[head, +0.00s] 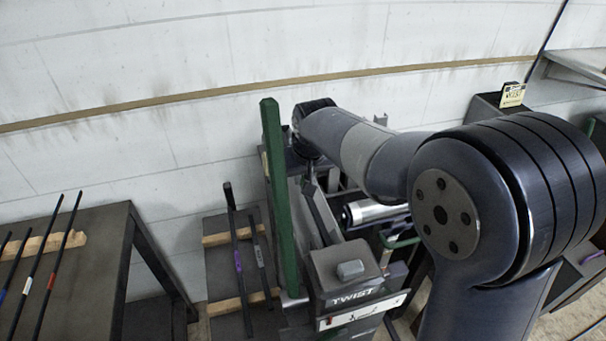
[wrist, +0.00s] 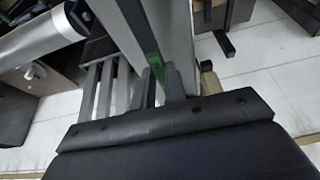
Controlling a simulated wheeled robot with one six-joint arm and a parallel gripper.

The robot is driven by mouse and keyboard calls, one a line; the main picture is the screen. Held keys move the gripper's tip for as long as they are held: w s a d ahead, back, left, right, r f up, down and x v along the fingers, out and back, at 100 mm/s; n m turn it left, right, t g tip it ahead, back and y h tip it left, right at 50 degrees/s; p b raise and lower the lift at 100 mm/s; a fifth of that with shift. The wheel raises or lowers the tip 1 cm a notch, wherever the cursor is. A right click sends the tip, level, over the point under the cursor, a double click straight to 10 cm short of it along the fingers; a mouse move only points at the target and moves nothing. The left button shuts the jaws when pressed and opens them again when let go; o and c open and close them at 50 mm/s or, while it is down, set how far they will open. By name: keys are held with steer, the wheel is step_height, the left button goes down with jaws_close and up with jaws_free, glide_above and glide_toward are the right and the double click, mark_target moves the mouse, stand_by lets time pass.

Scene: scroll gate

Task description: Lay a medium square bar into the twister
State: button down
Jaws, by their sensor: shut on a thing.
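The twister (head: 353,297), a grey machine with a "TWIST" label, stands at the centre of the head view. A green upright beam (head: 279,195) rises at its left side. My gripper (head: 312,174) is above the machine behind my arm, just right of the green beam. The grip itself is partly hidden, and I cannot tell the bar's section or size. A silver cylinder (wrist: 42,37) lies left of the fingers; it also shows in the head view (head: 372,212).
A low rack (head: 222,252) left of the twister holds dark bars, one with a purple band (head: 238,262). A table (head: 95,255) further left carries several bars on wooden strips. A small yellow sign (head: 513,95) stands at the back right. The wall is close behind.

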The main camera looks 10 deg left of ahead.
steer(key=shift+f, duration=0.15)
steer(key=c, duration=1.4)
jaws_free()
steer(key=shift+o, duration=0.2)
steer(key=b+v, duration=0.1)
steer(key=v, duration=0.9)
steer(key=shift+s+r, duration=0.2)
steer(key=shift+r, duration=0.2)
steer(key=shift+f, duration=0.1)
steer(key=p+x, duration=0.1)
steer(key=x, duration=0.9)
steer(key=shift+w+f, duration=0.2)
steer(key=shift+f, duration=0.15)
steer(key=shift+r, duration=0.25)
steer(key=shift+s, duration=0.1)
